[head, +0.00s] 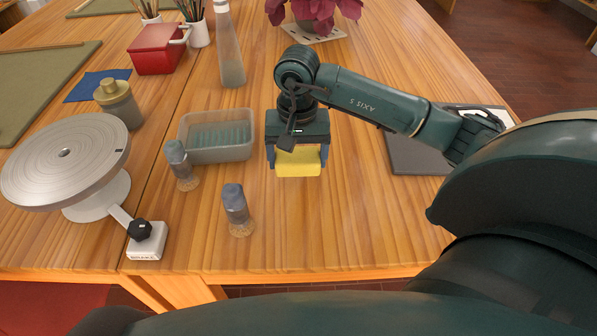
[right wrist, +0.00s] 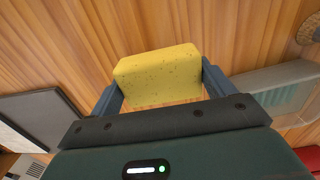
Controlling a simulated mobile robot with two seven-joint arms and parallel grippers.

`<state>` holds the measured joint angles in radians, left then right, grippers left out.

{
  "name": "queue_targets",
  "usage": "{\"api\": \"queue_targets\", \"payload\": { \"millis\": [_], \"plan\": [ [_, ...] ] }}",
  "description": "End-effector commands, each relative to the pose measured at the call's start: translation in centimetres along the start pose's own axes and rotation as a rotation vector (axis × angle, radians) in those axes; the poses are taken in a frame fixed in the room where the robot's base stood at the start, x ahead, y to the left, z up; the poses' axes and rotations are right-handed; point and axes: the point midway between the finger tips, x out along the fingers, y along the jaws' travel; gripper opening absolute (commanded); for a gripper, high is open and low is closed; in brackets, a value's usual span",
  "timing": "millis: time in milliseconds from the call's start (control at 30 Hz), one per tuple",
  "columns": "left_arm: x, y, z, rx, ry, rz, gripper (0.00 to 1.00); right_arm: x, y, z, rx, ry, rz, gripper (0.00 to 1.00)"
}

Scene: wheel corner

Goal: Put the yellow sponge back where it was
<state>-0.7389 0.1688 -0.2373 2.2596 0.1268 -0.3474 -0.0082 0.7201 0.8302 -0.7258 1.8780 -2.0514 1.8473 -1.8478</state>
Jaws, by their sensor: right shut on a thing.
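The yellow sponge (head: 298,162) is a small block between the fingers of my right gripper (head: 297,160). The gripper is shut on it and points down over the wooden table (head: 350,225), to the right of the clear tub. In the right wrist view the sponge (right wrist: 158,76) sits between the two fingertips (right wrist: 160,82), with wood grain behind it. I cannot tell whether it touches the table. My left gripper is not in view.
A clear tub (head: 216,154) stands just left of the gripper. Two grey-topped brushes or bottles (head: 236,208) (head: 179,163) stand near it. A banding wheel (head: 70,160) is at the left, a dark clipboard (head: 412,158) at the right. The table in front of the gripper is clear.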

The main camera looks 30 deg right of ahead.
Motion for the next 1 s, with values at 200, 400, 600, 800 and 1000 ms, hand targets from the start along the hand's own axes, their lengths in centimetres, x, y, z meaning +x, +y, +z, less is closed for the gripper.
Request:
{"api": "queue_targets", "payload": {
  "millis": [200, 400, 600, 800, 1000],
  "plan": [
    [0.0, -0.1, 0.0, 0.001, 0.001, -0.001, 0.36, 1.9, 0.0, 0.0, -0.001, -0.002, 0.0, 0.63],
    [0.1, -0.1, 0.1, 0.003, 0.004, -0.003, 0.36, 4.5, 0.0, 0.1, -0.002, -0.002, 0.0, 0.63],
    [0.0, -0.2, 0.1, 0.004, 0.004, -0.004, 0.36, 4.6, 0.0, 0.0, -0.002, 0.001, 0.0, 0.63],
    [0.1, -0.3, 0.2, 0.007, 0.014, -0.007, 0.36, 5.0, 0.0, 0.0, -0.002, 0.002, -0.001, 0.83],
    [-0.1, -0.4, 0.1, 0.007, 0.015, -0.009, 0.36, 4.9, 0.0, 0.0, -0.002, 0.001, 0.0, 0.99]
  ]
}}
